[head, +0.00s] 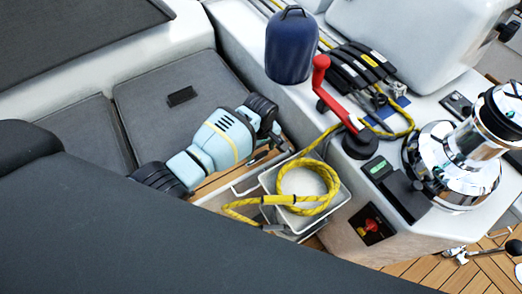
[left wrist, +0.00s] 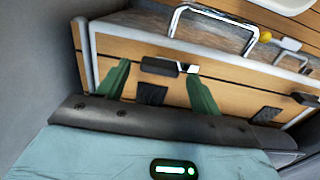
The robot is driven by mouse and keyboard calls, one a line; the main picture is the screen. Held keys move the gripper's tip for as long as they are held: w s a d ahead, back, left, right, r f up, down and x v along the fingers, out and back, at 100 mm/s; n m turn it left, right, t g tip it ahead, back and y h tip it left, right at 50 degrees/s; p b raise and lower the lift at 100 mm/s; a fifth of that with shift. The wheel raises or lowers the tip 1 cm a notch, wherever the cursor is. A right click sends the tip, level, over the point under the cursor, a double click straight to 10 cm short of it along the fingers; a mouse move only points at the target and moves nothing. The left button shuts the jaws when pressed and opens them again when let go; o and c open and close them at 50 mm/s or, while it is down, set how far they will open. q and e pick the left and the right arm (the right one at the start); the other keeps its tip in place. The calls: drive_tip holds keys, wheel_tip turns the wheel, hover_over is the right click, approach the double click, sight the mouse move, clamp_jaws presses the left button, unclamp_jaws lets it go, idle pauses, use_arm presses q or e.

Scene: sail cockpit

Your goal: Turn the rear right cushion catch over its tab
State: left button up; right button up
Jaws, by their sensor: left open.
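My left gripper (left wrist: 158,74) is open in the left wrist view, its two green fingers spread apart. A dark catch (left wrist: 159,66) with a silvery end lies between the fingertips, on a wood panel with pale edging. I cannot tell whether the fingers touch it. A dark square patch (left wrist: 151,94), perhaps the tab, sits just below it, and the catch seems to lie crosswise, apart from the patch. A second dark patch (left wrist: 265,115) and another dark catch (left wrist: 306,99) show at the right. In the head view my left gripper (head: 266,152) is mostly hidden beyond my light-blue wrist. My right gripper is out of view.
Grey cushions (head: 185,95) lie left of my arm. A white bin (head: 335,198) with a yellow rope (head: 300,205) stands close right of the gripper. A red-handled lever (head: 320,75), navy cover (head: 289,48) and chrome winch (head: 455,160) are farther right. Metal rails (left wrist: 215,14) rise above the panel.

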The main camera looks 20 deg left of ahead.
use_arm(q)
drive_tip(key=shift+f, duration=0.35)
drive_tip(key=shift+c, duration=0.3)
drive_tip(key=c, duration=0.9)
